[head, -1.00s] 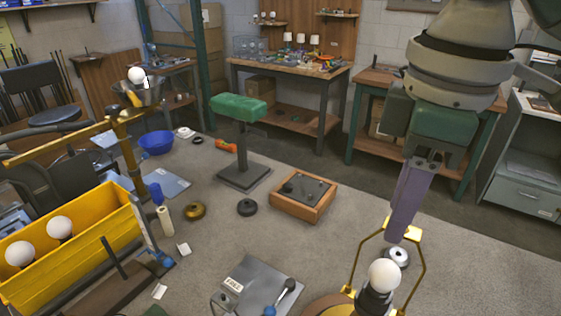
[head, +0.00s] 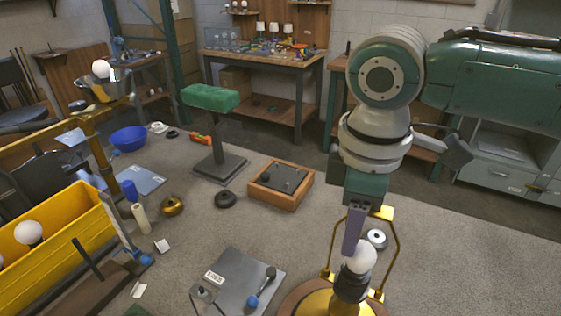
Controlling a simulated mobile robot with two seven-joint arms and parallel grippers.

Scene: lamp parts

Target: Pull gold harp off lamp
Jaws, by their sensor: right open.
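The lamp stands at the bottom right in the head view, with a round brown and gold base (head: 300,302), a dark socket (head: 351,286) and a white bulb (head: 361,257). The gold harp (head: 396,248) is a thin frame rising around the bulb and is still on the lamp. My right gripper (head: 352,240) points down at the harp's top, its purple finger overlapping the bulb in the picture. It is open. It hides the upper left of the harp, so I cannot tell whether the fingers touch the harp or straddle it. My left gripper is out of view.
A grey plate (head: 238,278) with tools lies left of the lamp. A yellow crate (head: 75,240) is at the left.

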